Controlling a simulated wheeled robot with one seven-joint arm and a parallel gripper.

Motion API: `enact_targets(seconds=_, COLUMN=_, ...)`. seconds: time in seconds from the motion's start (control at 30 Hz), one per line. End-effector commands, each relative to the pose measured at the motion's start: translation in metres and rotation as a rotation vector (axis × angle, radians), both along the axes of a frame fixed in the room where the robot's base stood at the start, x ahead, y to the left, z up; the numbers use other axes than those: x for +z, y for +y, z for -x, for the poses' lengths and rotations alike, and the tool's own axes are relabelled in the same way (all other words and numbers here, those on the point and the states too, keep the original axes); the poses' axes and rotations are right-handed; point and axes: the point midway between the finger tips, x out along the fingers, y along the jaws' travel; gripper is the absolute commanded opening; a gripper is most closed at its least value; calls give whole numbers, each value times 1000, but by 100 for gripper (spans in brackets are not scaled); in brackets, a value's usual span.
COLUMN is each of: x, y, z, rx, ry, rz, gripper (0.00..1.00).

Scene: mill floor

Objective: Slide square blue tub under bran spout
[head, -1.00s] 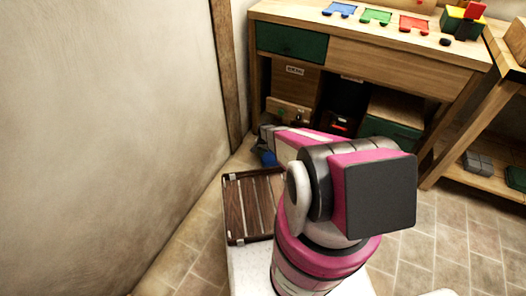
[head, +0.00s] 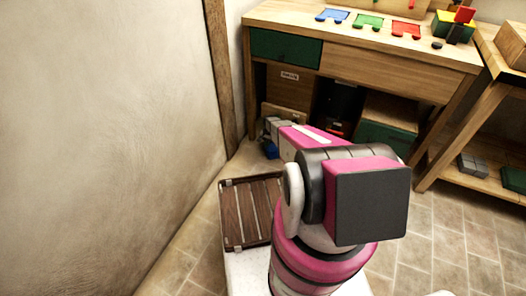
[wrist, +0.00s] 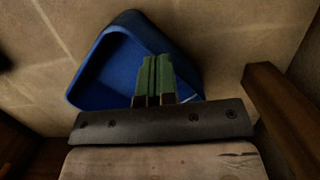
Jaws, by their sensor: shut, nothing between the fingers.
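The blue tub (wrist: 112,68) stands on the tiled floor in the wrist view, with a corner pointing away; the wrist hides its near side. In the head view, a small part of the tub (head: 270,150) shows low by the bench's left end, mostly behind my arm. My gripper (wrist: 158,58) has its two green fingers together with nothing between them. In the picture the fingers overlap the tub's inside; I cannot tell whether they touch it. A small label (head: 289,76) shows on a brown box front under the bench; its words are unreadable. I cannot make out a spout for certain.
A wooden bench (head: 400,72) stands ahead, with boxes beneath it. A plaster wall (head: 95,120) and a wooden post (head: 219,80) are at the left. A brown slatted tray (head: 236,212) lies near my arm. Tiled floor (head: 440,240) is clear at right.

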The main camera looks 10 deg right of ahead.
Motion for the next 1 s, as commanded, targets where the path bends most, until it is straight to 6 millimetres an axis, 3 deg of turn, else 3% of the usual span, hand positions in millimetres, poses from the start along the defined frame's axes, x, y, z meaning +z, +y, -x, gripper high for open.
enact_targets(seconds=0.03, x=-14, y=-6, z=-10, rx=0, ry=-13, rz=12, gripper=0)
enact_targets(seconds=0.37, x=-13, y=-6, z=-8, rx=1, ry=-11, rz=12, gripper=0)
enact_targets(seconds=0.77, x=10, y=-4, z=-5, rx=1, ry=-12, rz=9, gripper=0)
enact_targets(seconds=1.0, x=40, y=-6, z=-8, rx=1, ry=-13, rz=8, gripper=0)
